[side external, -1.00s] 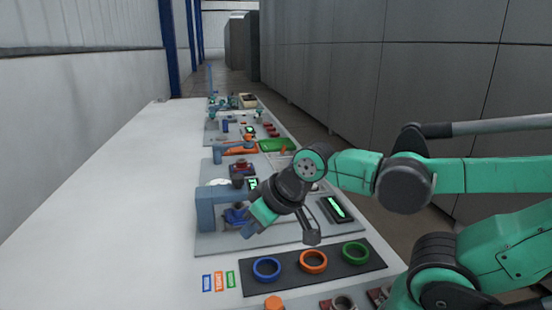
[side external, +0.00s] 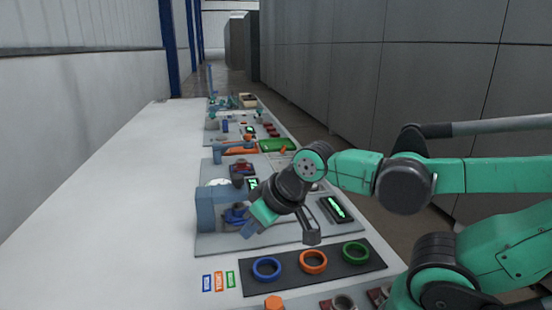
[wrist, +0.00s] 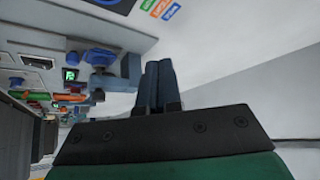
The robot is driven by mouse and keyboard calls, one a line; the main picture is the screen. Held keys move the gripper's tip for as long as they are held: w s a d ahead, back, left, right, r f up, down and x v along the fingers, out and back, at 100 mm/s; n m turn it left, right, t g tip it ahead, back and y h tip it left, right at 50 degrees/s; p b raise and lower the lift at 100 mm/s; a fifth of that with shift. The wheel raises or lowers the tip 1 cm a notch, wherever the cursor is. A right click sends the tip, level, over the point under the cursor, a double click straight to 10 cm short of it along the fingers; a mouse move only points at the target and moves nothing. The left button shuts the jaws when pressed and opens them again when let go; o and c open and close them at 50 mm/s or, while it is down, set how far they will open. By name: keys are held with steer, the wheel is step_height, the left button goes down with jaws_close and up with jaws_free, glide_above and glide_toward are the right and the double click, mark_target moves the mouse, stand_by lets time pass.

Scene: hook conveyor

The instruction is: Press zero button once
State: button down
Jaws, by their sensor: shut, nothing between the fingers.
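I cannot pick out a button marked zero in either view. A station plate (side external: 285,235) carries a blue-grey bracket (side external: 206,211), a blue part (side external: 236,215) and a dark unit with a lit green display (side external: 336,208). My gripper (side external: 248,231) points down and to the left, in front of the bracket and blue part; contact cannot be told. In the wrist view my gripper's fingers (wrist: 158,75) are together with nothing between them. There the bracket (wrist: 130,72) is just left of the fingers, with the blue part (wrist: 100,58) and a small green display (wrist: 70,74) beyond.
A dark tray with a blue ring (side external: 267,269), an orange ring (side external: 313,262) and a green ring (side external: 355,253) lies near the front. Coloured labels (side external: 219,281) are left of it. More stations stand farther back. The white table (side external: 120,220) is clear on the left.

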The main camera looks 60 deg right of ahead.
steer(key=w+d+r+m, duration=0.25)
steer(key=w+d, duration=0.35)
steer(key=d, duration=0.3)
steer(key=w+d+r+m, duration=0.2)
steer(key=w+d+m, duration=0.25)
steer(key=d, duration=0.55)
steer(key=s+d+f+m+t, duration=0.1)
steer(key=d+f+m, duration=0.1)
steer(key=d, duration=0.9)
steer(key=s+d+f+m+h, duration=0.1)
steer(key=d+f, duration=0.3)
steer(key=d, duration=0.7)
steer(key=shift+s+d+f+m+t, duration=0.25)
steer(key=shift+s+f+m+t, duration=0.15)
steer(key=shift+s, duration=0.15)
steer(key=shift+f, duration=4.35)
